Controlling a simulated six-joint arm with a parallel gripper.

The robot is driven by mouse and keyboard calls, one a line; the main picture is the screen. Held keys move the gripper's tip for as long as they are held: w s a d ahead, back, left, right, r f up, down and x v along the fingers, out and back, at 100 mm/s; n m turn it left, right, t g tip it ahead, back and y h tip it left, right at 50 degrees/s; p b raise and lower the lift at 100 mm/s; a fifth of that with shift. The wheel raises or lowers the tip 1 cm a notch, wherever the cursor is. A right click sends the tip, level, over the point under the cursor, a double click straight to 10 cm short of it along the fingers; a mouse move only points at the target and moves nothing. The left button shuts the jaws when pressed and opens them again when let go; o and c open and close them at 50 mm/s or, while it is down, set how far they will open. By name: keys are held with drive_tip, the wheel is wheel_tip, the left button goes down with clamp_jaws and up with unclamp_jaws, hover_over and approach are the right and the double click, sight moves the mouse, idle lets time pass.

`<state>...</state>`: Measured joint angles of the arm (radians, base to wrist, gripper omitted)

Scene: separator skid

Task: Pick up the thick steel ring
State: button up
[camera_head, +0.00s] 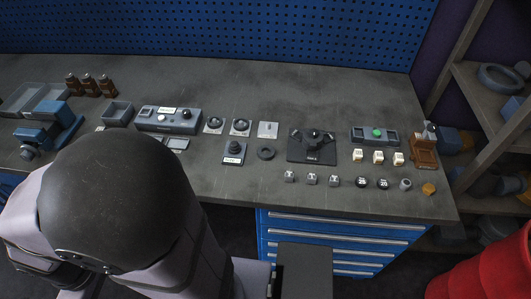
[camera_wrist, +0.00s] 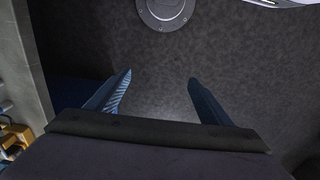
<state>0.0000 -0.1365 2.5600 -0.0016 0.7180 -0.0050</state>
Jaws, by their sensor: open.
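In the head view a small grey ring-like piece with a hole (camera_head: 405,184) stands near the bench's front right, between a dark knob (camera_head: 383,183) and a brass-coloured nut (camera_head: 429,188). A flatter dark ring (camera_head: 265,153) lies further left on the bench. I cannot tell for certain which is the thick steel ring. My gripper (camera_wrist: 159,80) is open and empty in the wrist view, its two fingers apart over a dark speckled surface. No ring shows between the fingers.
The grey bench (camera_head: 230,95) carries a black plate with a handle (camera_head: 312,146), cream blocks (camera_head: 378,157) and a tray with a green button (camera_head: 374,135). A round grey flange (camera_wrist: 165,12) tops the wrist view.

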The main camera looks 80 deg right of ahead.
drive_tip(key=shift+d, duration=0.1)
drive_tip(key=w+d+m+t+b, duration=0.15)
drive_tip(key=w+d+m, duration=0.3)
drive_tip(key=d, duration=0.85)
drive_tip(key=s+d+m+h+b, duration=0.1)
drive_tip(key=s+d+m, duration=0.15)
drive_tip(key=d, duration=0.55)
drive_tip(key=s+d+m+h+b, duration=0.1)
drive_tip(key=s+d+m, duration=0.15)
drive_tip(key=d, duration=0.55)
drive_tip(key=m+g+h, duration=0.2)
drive_tip(key=m, duration=0.7)
approach(266, 153)
drive_tip(key=shift+s+f+b, duration=0.25)
drive_tip(key=shift+f+b, duration=0.2)
drive_tip(key=shift+d+f, duration=0.1)
drive_tip(key=shift+p+x, duration=1.3)
drive_tip(key=shift+x, duration=1.2)
drive_tip(key=shift+w+d, duration=0.1)
drive_tip(key=shift+w, duration=0.05)
